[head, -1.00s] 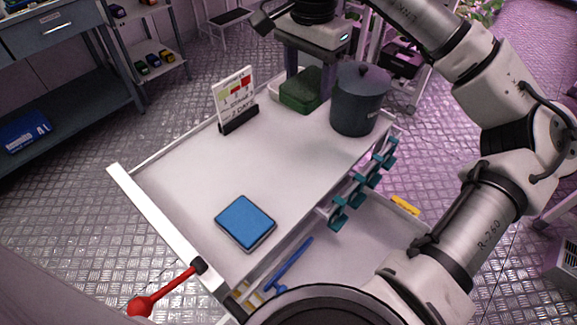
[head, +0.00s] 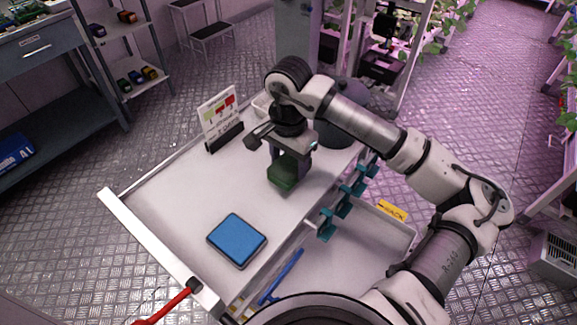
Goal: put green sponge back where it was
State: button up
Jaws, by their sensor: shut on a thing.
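The green sponge (head: 283,175) is between the fingers of my gripper (head: 287,163), over the middle of the white cart top (head: 180,187). My gripper points down and is shut on the sponge. I cannot tell whether the sponge touches the cart top or hangs a little above it. A small white tray (head: 261,105) shows at the back of the cart, partly hidden behind my arm.
A blue pad (head: 237,239) lies at the cart's front. A sign on a black stand (head: 221,122) stands at the left edge. A dark lidded pot (head: 338,132) is partly behind my arm. Teal clips (head: 344,205) line the right edge. The cart top's left middle is clear.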

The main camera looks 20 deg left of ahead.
aim_at(289, 165)
notch_tip(289, 165, down, 3)
jog(key=shift+r, duration=0.1)
jog(key=shift+f, duration=0.3)
jog(key=o, duration=0.9)
jog(key=shift+r, duration=0.1)
jog(key=shift+r+p, duration=0.3)
jog(key=shift+r+b, duration=0.35)
notch_tip(289, 165, up, 11)
jog(key=shift+r+b, duration=0.1)
jog(key=shift+b, duration=1.1)
